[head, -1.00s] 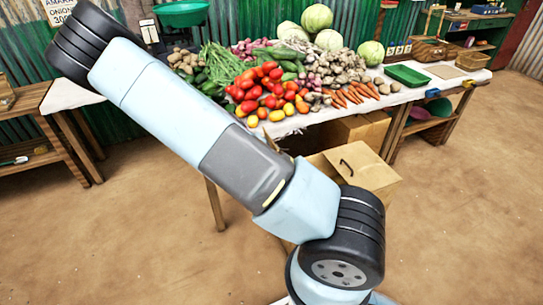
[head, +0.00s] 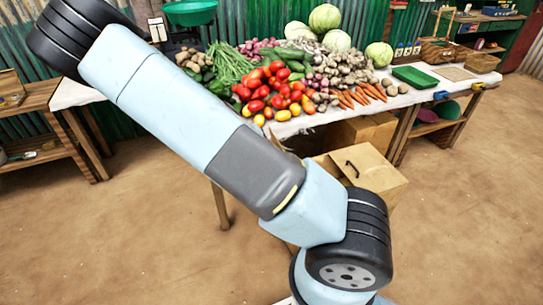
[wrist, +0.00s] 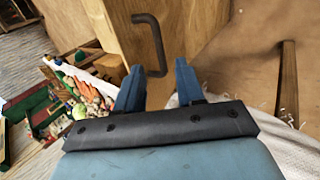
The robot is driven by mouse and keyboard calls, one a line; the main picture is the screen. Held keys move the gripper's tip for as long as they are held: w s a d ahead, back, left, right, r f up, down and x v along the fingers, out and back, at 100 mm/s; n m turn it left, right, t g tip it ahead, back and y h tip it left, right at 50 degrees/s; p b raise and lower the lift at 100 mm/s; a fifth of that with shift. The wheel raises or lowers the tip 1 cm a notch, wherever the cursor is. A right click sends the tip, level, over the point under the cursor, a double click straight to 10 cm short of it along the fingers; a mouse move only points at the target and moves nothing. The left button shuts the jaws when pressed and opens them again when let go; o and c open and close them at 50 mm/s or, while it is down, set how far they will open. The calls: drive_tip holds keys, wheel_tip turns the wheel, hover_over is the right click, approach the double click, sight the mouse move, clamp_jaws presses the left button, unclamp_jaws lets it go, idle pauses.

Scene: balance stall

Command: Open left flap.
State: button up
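A light wooden flap (head: 368,166) with a dark bent handle (head: 351,166) is below the vegetable table, partly hidden by my arm. In the wrist view the wooden panel (wrist: 195,30) fills the top middle, with the dark handle (wrist: 152,38) on it. My gripper (wrist: 158,68) is open, with its two blue fingers apart. The handle's lower end appears between the fingertips in the picture; I cannot tell how far beyond them it is. Nothing is held. My gripper is not visible in the head view.
The table (head: 420,92) carries tomatoes (head: 270,88), carrots (head: 362,95), cabbages and a green tray (head: 414,77). A brown box (head: 362,131) is under it. A wooden shelf (head: 45,130) stands at the left. The dirt floor (head: 130,240) is open at the front left.

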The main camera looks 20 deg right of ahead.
drive_tip(key=v, duration=0.8)
drive_tip(key=shift+a+r, duration=0.15)
drive_tip(key=shift+a, duration=0.05)
drive_tip(key=shift+s, duration=0.1)
drive_tip(key=s+r+t+y, duration=0.3)
drive_tip(key=s+r, duration=0.9)
drive_tip(key=r, duration=0.3)
drive_tip(key=s+d+r+t+y, duration=0.1)
drive_tip(key=s+r+t+y, duration=0.2)
drive_tip(key=s+r, duration=1)
wheel_tip(320, 180, up, 3)
drive_tip(key=shift+d+f+n+y, duration=0.1)
drive_tip(key=shift+d+n+y, duration=0.15)
drive_tip(key=shift+y, duration=0.45)
drive_tip(key=shift+s, duration=0.1)
